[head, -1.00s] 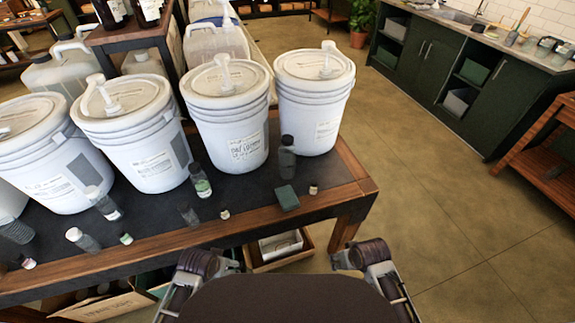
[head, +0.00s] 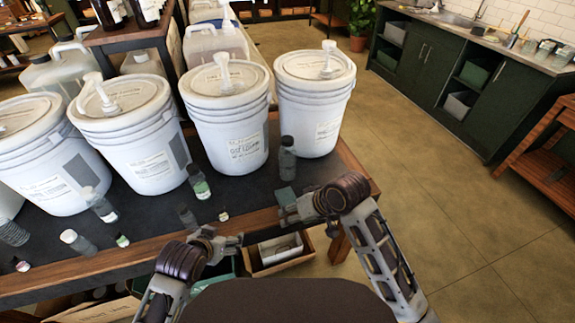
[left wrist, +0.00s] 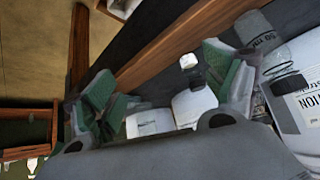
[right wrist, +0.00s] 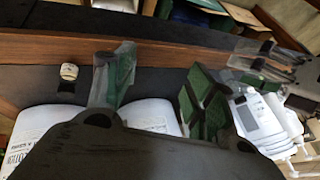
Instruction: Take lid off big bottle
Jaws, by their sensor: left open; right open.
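A tall dark bottle with a dark lid (head: 287,157) stands upright on the table at the foot of the right-hand bucket. The lid is on it. My left gripper (head: 226,239) is open and lower, just short of the front edge. The left wrist view shows a small white-capped vial (left wrist: 188,62) beyond its open fingers.
White pump buckets (head: 230,120) line the back of the table (head: 100,257). An open wooden box (head: 280,252) is under the table.

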